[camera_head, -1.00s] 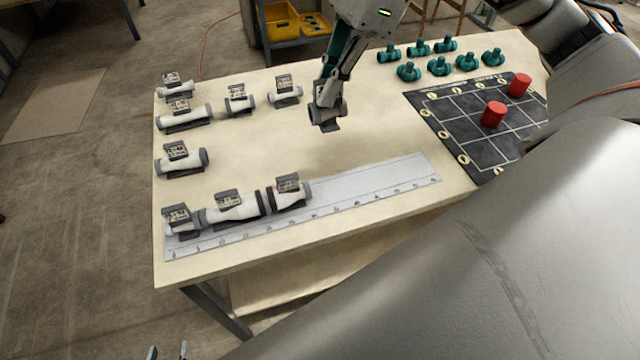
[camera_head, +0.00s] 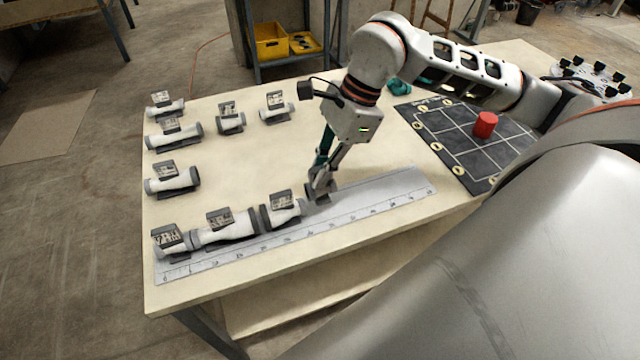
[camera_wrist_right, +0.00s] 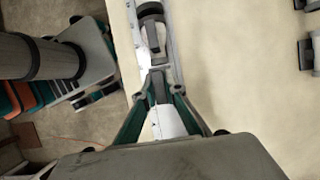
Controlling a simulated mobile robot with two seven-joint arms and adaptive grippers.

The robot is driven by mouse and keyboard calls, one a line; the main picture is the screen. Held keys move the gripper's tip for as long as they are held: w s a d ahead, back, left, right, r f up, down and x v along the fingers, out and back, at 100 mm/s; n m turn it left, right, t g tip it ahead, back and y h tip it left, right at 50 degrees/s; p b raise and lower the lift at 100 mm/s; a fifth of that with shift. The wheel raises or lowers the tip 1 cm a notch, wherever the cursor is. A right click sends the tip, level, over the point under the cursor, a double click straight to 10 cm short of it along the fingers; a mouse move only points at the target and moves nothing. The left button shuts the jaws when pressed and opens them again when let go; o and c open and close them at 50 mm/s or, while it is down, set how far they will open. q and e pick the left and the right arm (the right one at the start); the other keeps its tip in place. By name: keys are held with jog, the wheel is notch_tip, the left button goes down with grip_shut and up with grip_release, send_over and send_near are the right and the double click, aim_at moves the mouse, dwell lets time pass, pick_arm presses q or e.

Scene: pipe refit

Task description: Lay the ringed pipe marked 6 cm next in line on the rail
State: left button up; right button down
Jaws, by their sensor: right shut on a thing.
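The rail (camera_head: 390,194) is a pale ruled strip along the table's front edge. Three white pipes with grey rings and dark label tags lie in line from its left end: left (camera_head: 172,242), middle (camera_head: 225,230) and right (camera_head: 284,209). My right gripper (camera_head: 321,188) is shut on a short ringed pipe (camera_head: 318,196), low over the rail just right of the third pipe. Fingers hide much of it; its mark is unreadable, and I cannot tell whether it touches the rail. The wrist view shows my fingers (camera_wrist_right: 160,92) over the rail. My left gripper is out of view.
Several spare tagged pipes stand at the table's back left, including one at the left edge (camera_head: 172,179). A dark grid mat (camera_head: 470,150) with a red cylinder (camera_head: 485,124) lies at right. Teal fittings (camera_head: 398,86) are partly behind my arm. The table's middle is clear.

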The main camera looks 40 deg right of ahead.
jog(key=shift+f, duration=2)
jog(key=shift+f+b, duration=0.2)
jog(key=shift+b, duration=0.1)
jog(key=c, duration=2.1)
grip_release()
jog(key=shift+r, duration=0.1)
